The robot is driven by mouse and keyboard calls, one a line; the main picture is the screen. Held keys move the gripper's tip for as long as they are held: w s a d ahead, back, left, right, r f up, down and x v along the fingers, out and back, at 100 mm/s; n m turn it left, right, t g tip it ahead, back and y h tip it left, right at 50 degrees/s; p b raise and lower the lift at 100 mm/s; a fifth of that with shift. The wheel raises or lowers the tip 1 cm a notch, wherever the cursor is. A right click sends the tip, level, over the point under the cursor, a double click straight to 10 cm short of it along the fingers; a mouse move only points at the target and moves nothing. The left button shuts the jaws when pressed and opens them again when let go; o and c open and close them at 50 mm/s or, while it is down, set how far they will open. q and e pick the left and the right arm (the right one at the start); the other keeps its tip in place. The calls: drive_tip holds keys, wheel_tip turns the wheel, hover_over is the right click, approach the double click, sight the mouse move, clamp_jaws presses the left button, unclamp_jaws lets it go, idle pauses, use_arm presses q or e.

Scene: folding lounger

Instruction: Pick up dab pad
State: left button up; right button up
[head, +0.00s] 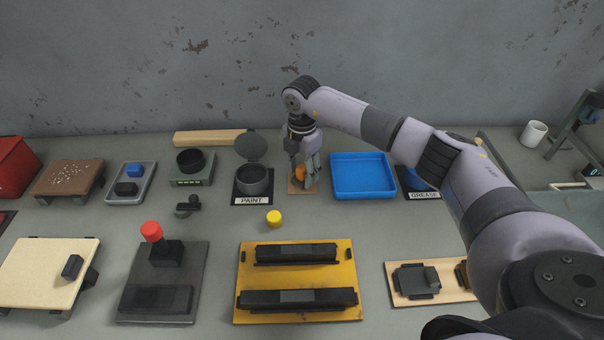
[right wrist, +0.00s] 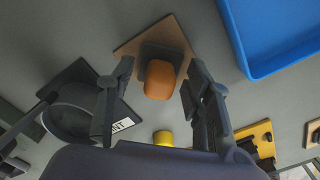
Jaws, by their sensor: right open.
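The dab pad, seemingly the orange rounded block with a dark part behind it, shows in the right wrist view (right wrist: 160,80) over a small brown board (right wrist: 178,36). In the head view its orange part (head: 300,173) shows between the fingers, with the brown board (head: 296,190) below. My right gripper (head: 305,172) points down over the board, its fingers open on either side of the orange block. In the right wrist view the fingers look apart from the block, with a gap on each side. My left gripper is not in view.
The open PAINT pot (head: 253,181) stands close left of the gripper, its round lid raised. A blue tray (head: 362,190) lies close to the right. A yellow cylinder (head: 274,218) stands in front. A wooden bar (head: 212,137) lies behind to the left, near the wall.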

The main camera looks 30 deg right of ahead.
clamp_jaws()
idle(0.6)
